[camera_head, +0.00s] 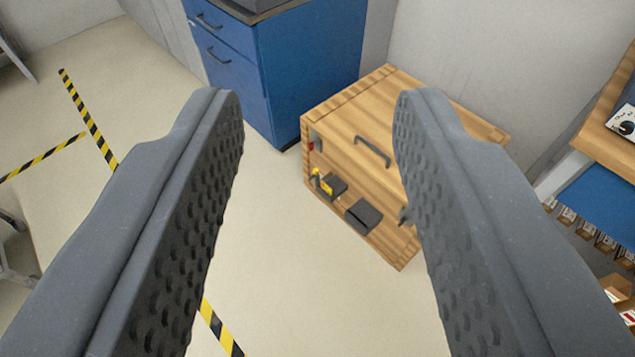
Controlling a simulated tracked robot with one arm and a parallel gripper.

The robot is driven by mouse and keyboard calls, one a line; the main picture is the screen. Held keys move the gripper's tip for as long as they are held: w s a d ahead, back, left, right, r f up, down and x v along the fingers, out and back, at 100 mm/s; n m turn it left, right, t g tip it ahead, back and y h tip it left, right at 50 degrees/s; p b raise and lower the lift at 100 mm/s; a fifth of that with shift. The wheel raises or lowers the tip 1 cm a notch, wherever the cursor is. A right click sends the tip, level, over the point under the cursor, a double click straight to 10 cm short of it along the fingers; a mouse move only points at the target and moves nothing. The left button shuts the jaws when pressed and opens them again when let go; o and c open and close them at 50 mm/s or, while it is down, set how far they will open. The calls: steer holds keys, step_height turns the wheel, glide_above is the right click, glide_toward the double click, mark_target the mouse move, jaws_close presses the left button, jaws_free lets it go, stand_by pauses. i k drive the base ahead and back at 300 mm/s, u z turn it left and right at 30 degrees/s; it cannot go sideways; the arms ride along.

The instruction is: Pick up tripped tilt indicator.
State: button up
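My gripper (318,98) is open and empty, its two grey ridged fingers wide apart in the foreground. I cannot tell which of these, if any, is the tripped tilt indicator. The right finger hides part of the cart.
A blue drawer cabinet (265,75) stands behind the cart to the left. A wood-topped bench (612,125) with small bins (585,232) below is at the right. Yellow-black tape (88,118) marks the floor. The floor (275,240) left of the cart is clear.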

mark_target(324, 185)
steer(key=z, duration=0.05)
steer(key=i, duration=0.8)
steer(key=u, duration=1.15)
steer(key=k, duration=1.85)
steer(key=z, duration=0.8)
steer(key=i, duration=1)
steer(key=u, duration=0.1)
